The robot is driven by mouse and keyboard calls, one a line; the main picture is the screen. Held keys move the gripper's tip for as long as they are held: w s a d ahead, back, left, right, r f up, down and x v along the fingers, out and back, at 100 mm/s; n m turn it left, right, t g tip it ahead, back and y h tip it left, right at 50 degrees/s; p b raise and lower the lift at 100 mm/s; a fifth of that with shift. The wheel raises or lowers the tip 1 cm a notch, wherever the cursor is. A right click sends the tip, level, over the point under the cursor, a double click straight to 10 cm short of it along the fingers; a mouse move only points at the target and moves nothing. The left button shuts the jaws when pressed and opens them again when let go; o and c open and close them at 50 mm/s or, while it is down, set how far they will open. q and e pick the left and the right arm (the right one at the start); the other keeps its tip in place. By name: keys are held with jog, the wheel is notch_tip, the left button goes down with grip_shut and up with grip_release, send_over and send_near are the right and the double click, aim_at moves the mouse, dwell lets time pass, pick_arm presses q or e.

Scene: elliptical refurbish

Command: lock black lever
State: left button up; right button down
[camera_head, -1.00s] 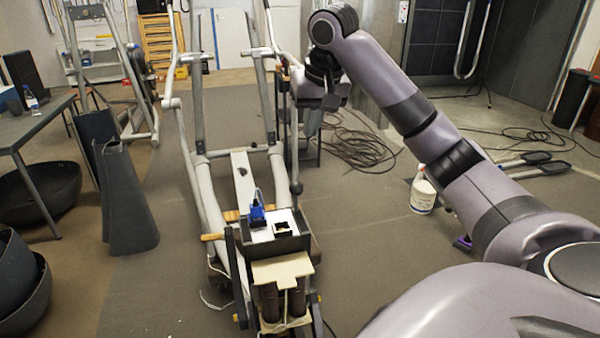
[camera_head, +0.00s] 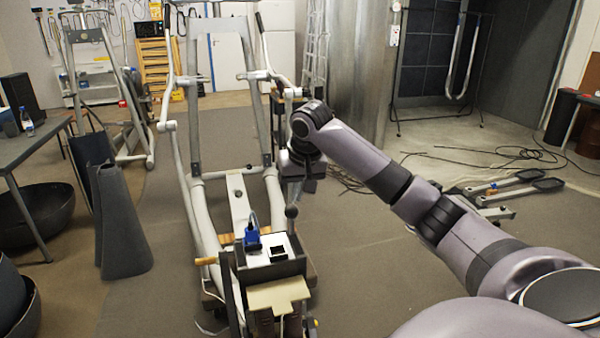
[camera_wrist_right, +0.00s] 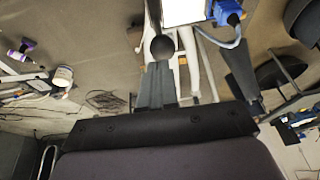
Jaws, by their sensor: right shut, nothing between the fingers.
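The black lever shows in the head view as a dark ball knob (camera_head: 292,212) on a thin stem, at the right side of the elliptical machine's (camera_head: 238,215) opened box. My right gripper (camera_head: 293,181) hangs from above, just over the knob in the picture. In the right wrist view the round black knob (camera_wrist_right: 162,47) appears just beyond the tips of my right gripper (camera_wrist_right: 157,70). The fingers are closed together with nothing between them. I cannot tell whether they touch the knob. My left gripper is not in view.
A blue plug (camera_head: 252,237) with a cable sits on the box's white top (camera_head: 270,250). A beige board (camera_head: 278,292) is in front. Cables (camera_head: 500,154) lie on the floor at right. Open floor lies right of the machine.

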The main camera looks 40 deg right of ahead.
aim_at(295, 208)
jog(key=shift+x, duration=0.75)
jog(key=shift+s+a+f, duration=0.1)
jog(key=shift+a+f, duration=0.05)
jog(key=shift+s+f, duration=0.1)
jog(key=shift+f, duration=1.25)
jog(key=shift+d+r, duration=0.2)
jog(key=shift+r, duration=0.45)
jog(key=v, duration=1.3)
jog(key=shift+w, duration=0.2)
jog(key=shift+d, duration=0.15)
